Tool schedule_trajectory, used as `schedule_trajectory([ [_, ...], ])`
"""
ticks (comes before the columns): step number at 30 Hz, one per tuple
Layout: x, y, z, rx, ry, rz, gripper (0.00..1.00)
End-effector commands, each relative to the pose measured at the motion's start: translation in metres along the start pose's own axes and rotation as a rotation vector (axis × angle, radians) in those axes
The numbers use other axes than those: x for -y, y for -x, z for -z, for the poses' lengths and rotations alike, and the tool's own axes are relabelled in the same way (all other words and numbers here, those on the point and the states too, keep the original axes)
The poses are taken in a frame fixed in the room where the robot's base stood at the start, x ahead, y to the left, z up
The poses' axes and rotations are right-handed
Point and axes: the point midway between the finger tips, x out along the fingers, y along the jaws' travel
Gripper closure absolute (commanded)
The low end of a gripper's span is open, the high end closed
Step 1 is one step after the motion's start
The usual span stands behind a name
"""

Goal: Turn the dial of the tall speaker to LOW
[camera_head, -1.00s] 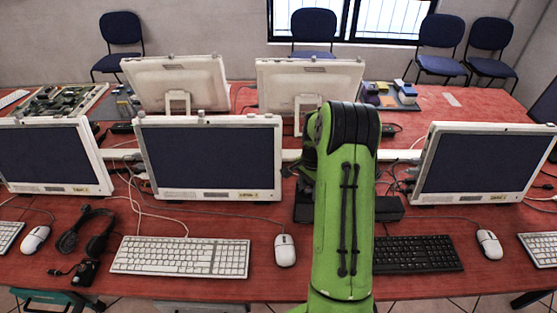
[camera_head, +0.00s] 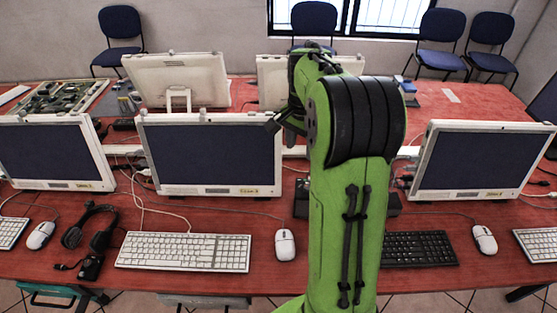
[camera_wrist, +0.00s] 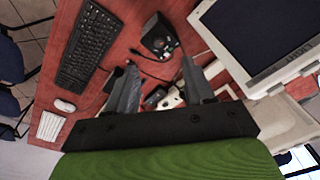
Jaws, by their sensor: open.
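A black device with a round face (camera_wrist: 160,36) stands on the red table, at the top middle of the wrist view. It may be the tall speaker, but I cannot read a dial or any mark on it. My gripper (camera_wrist: 160,66) is open, with one finger on each side of the view and a clear gap between the fingertips. The device appears beyond the fingertips, apart from them. In the head view my green arm covers the middle of the table, and only dark parts of the gripper show at its left. No tall speaker can be made out there.
In the wrist view a black keyboard (camera_wrist: 88,46) lies left of the device and a monitor (camera_wrist: 262,38) stands right. Cables and a white item (camera_wrist: 170,101) show between the fingers. In the head view monitors (camera_head: 208,155), a white keyboard (camera_head: 183,251) and a mouse (camera_head: 285,245) surround my arm.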

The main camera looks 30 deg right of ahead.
Motion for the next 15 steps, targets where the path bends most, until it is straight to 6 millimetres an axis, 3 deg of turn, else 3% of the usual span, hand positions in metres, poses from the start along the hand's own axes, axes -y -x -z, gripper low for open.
schedule_trajectory([
  [6,-0.002,0.029,-0.042,-0.050,0.183,0.038,0.47],
  [15,-0.016,0.058,-0.098,-0.115,0.428,0.091,0.47],
])
